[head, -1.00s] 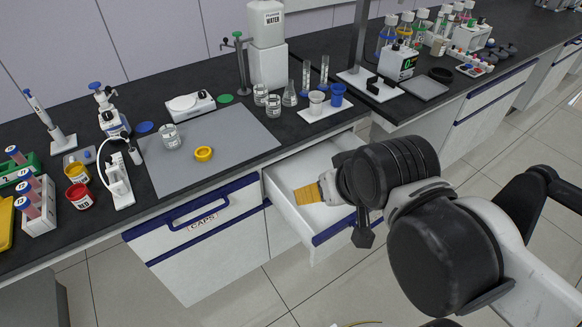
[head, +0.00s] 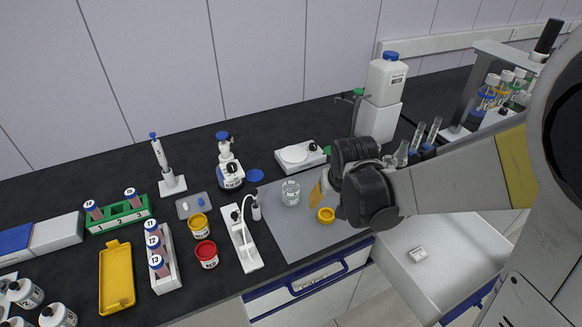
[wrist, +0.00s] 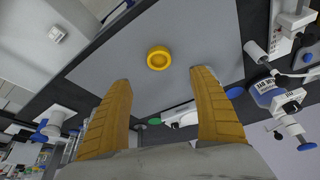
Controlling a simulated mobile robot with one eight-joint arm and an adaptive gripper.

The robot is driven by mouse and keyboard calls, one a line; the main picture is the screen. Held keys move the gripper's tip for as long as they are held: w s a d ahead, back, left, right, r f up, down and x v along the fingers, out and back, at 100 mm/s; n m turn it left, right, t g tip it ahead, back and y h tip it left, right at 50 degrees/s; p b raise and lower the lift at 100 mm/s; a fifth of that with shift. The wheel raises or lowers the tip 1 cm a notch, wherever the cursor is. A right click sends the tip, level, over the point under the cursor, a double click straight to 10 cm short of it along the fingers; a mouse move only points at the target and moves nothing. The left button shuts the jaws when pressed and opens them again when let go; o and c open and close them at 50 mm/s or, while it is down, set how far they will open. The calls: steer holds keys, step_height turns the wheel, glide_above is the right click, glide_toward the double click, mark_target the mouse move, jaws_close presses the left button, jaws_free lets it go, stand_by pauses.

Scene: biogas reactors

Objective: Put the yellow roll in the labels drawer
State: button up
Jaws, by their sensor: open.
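The yellow roll (head: 326,215) lies flat on the grey mat, right of a glass beaker. In the wrist view the roll (wrist: 159,58) sits just beyond the fingertips, roughly centred between them. My gripper (head: 317,194) is above the mat close to the roll, and its yellow fingers are wide apart (wrist: 161,77) with nothing between them. A white drawer (head: 463,232) stands pulled out at the right, partly hidden by my arm. Its label does not show. A small white object (head: 418,254) lies inside it.
A glass beaker (head: 291,192) stands close to the roll, and a white stand with a curved tube (head: 242,240) is left of the mat (head: 290,243). A shut drawer with a blue handle (head: 318,279) is below. A balance (head: 300,156) stands behind.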

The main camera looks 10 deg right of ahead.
mark_target(327, 215)
steer(key=b+x, duration=0.2)
steer(key=x, duration=0.4)
steer(key=shift+f, duration=0.15)
steer(key=b+x, duration=0.2)
steer(key=x, duration=0.1)
steer(key=b+x, duration=0.1)
steer(key=x, duration=0.1)
steer(key=shift+s+f, duration=0.15)
steer(key=shift+s, duration=0.15)
steer(key=c, duration=1.2)
steer(key=shift+o, duration=0.2)
steer(key=shift+r, duration=0.2)
